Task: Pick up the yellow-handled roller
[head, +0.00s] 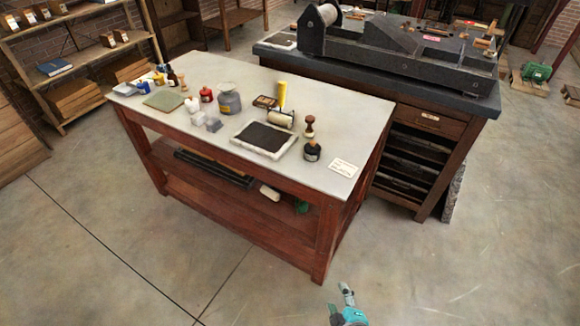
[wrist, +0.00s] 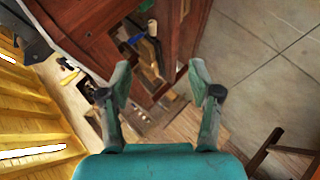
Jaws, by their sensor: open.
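The yellow-handled roller (head: 282,95) is on the grey-topped table (head: 345,117), with its yellow handle pointing up and a pale roller at its foot. It sits behind the dark ink slab (head: 265,137). My gripper (head: 341,298) is at the bottom of the head view, in front of the table and well away from the roller. In the wrist view, my gripper (wrist: 160,80) has its two fingers spread with nothing held between them. I cannot make out the roller in the wrist view.
A white card (head: 343,167) lies at the table's right end. A large press (head: 400,45) stands behind. Floor in front is clear.

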